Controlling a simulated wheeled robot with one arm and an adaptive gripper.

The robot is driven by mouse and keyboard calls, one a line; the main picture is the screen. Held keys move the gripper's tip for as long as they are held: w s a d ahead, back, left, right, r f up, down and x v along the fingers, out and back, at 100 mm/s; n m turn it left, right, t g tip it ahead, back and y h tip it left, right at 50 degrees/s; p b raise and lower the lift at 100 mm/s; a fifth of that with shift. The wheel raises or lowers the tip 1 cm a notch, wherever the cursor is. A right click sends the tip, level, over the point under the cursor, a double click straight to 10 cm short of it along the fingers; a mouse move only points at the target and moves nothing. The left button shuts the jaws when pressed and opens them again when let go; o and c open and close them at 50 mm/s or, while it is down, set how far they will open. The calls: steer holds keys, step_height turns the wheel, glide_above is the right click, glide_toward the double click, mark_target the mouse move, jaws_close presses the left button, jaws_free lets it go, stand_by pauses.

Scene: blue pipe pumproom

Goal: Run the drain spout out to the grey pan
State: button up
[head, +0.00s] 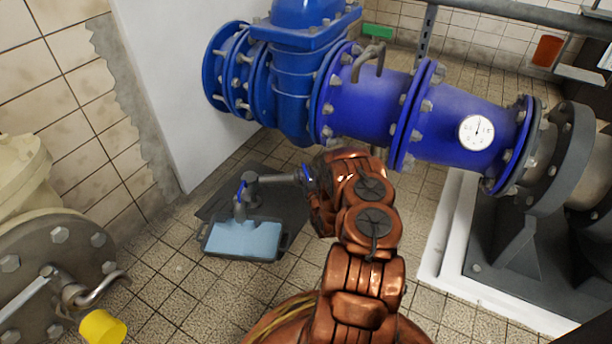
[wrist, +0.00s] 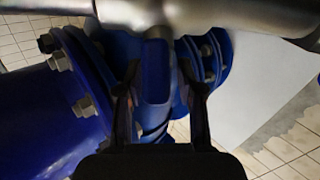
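The drain spout (head: 275,180) is a grey pipe with blue bands. It runs left from beside my wrist to an elbow. Its downturned end appears over the back of the grey pan (head: 284,244) in the head view; I cannot tell the height between them. The pan holds something pale blue. In the wrist view a grey pipe (wrist: 225,14) crosses close in front, with a blue tab (wrist: 155,72) below it. My gripper (wrist: 159,75) has its dark fingers apart on either side of this tab, with narrow gaps showing. In the head view my arm hides the fingers.
The large blue pipe and valve (head: 375,100) stand behind my arm. A dark mat (head: 287,205) lies around the pan. A cream flange with a yellow-ended lever (head: 102,326) is at the lower left. A pump base (head: 520,250) stands right.

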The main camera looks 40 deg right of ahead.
steer(key=shift+w+d, duration=0.25)
steer(key=shift+w, duration=0.15)
jaws_close()
